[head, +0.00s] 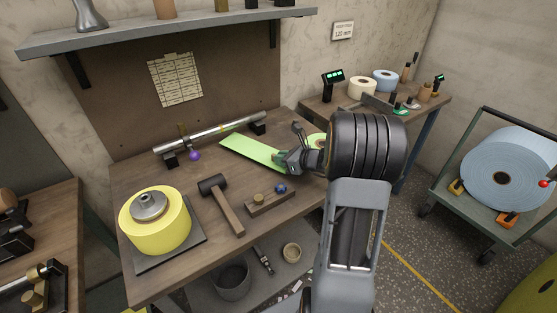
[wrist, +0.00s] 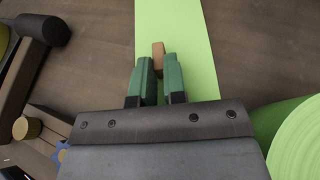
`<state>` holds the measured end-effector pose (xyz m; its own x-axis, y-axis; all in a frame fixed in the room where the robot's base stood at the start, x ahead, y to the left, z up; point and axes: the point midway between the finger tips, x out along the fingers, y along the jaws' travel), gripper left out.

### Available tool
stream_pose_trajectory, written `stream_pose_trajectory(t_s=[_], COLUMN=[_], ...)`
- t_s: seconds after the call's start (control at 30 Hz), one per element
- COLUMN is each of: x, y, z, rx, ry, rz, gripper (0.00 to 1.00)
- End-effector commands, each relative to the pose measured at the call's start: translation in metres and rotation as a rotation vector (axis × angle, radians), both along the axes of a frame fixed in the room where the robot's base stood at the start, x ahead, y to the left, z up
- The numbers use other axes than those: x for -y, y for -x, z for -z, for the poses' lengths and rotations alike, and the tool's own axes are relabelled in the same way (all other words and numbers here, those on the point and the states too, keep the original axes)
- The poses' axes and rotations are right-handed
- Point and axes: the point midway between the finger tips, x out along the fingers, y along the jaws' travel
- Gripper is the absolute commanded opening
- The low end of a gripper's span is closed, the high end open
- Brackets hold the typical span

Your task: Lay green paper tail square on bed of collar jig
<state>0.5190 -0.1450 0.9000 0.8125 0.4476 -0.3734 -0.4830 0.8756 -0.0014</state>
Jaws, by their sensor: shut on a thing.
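The green paper tail (head: 250,150) is a flat pale-green strip on the wooden bench, reaching left from my gripper. In the wrist view the tail (wrist: 180,30) runs from the top edge down under my fingers. The green roll (head: 316,140) is mostly hidden behind my arm; its side shows in the wrist view (wrist: 302,145). My gripper (head: 280,158) is shut on a small brown tab (wrist: 158,51) over the tail; its green fingers (wrist: 160,77) flank it. Whether the tab is fixed to the paper is unclear. I cannot tell which part is the collar jig bed.
A metal bar (head: 210,136) on black supports, with a purple knob (head: 194,156), lies behind the tail. Bare bench (head: 140,180) shows at the left.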

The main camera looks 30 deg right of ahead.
Motion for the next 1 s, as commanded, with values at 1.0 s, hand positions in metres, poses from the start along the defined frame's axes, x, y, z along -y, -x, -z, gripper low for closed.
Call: stream_pose_trajectory(t_s=[1.0], x=[-0.002], y=[-0.017], z=[0.019], rx=[0.0], ry=[0.0], rz=[-0.001], gripper=[0.37])
